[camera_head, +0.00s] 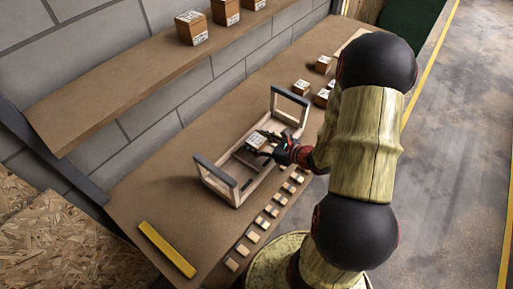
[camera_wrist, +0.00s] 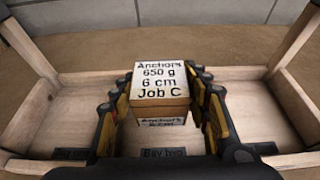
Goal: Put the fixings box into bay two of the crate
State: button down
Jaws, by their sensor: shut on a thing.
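My gripper (camera_wrist: 162,112) is shut on a small brown box (camera_wrist: 160,106) with a white lid label reading "Anchors 650 g 6 cm Job C". The box also shows in the head view (camera_head: 256,140), upright between the fingers over the middle of the crate. The crate (camera_head: 239,196) is an open wooden tray with a tall frame at each end. In the wrist view the crate (camera_wrist: 40,110) has bay labels on its near wall; the middle one (camera_wrist: 165,153) reads as bay two, partly hidden by my gripper. I cannot tell whether the box touches the crate floor.
Several small boxes (camera_head: 323,65) stand on the bench (camera_head: 150,195) beyond the crate. Several small blocks (camera_head: 253,236) line the bench's near edge. A yellow bar (camera_head: 167,249) lies at the front left. A shelf (camera_head: 120,87) with boxes runs along the wall above.

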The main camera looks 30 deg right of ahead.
jog(key=shift+d+f+b, duration=0.1)
jog(key=shift+f+b, duration=0.35)
jog(key=shift+f, duration=0.8)
jog(key=shift+f, duration=0.1)
jog(key=c, duration=0.9)
grip_release()
